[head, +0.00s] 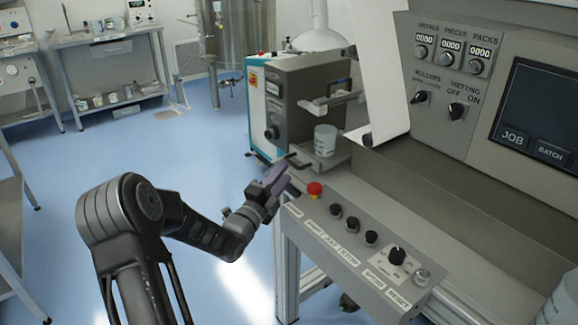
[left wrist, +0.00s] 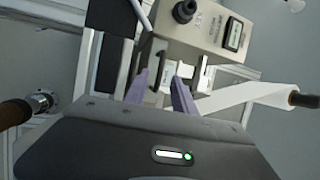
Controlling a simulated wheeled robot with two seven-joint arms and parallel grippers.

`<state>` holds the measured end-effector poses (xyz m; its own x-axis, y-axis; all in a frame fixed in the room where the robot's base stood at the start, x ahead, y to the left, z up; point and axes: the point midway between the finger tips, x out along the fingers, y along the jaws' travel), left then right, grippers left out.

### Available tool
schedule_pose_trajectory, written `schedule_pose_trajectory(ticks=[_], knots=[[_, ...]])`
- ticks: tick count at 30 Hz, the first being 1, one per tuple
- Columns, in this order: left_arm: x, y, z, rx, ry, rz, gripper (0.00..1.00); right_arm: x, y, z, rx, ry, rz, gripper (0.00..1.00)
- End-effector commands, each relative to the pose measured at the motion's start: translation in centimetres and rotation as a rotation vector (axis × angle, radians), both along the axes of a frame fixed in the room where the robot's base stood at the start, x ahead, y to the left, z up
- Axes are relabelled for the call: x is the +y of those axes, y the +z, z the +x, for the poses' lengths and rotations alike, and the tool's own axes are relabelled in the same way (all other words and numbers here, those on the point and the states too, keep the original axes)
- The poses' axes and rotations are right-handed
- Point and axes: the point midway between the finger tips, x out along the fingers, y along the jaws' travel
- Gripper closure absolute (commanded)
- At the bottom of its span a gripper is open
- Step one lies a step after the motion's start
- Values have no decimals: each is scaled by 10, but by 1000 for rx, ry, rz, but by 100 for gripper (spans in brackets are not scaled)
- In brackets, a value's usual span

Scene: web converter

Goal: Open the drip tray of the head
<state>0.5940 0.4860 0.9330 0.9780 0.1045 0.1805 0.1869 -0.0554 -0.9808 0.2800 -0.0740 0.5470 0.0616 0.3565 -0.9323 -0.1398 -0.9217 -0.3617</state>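My left gripper (head: 281,172) reaches in from the left beside the front of the grey-and-white machine head (head: 305,95). Its purple fingers point towards the drip tray (head: 322,163), a grey shelf low on the machine with a pale cup standing on it. In the left wrist view the two purple fingers of the left gripper (left wrist: 161,78) are apart. A dark handle-like bar (left wrist: 158,62) shows between and beyond them; I cannot tell whether they touch it. The tray looks pushed in, though the gripper partly hides its front. My right gripper is out of view.
A control panel with a red stop button (head: 315,189) and several black knobs lies just right of the gripper. The pale cup (head: 325,139) stands on the tray. A white web (head: 378,70) hangs behind it. Blue floor (head: 180,150) is clear to the left.

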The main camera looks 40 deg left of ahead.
Motion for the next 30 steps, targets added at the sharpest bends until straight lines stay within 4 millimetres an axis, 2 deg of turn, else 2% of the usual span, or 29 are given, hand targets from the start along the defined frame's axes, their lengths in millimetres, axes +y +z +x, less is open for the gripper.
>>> schedule_pose_trajectory(ticks=[3,7,18,30], knots=[[2,5,19,-2,1,-2,69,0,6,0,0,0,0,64],[3,7,33,-1,0,-1,69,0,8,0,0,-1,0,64],[4,7,39,0,1,-1,69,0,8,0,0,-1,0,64],[4,7,39,0,1,-1,100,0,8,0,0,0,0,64]])
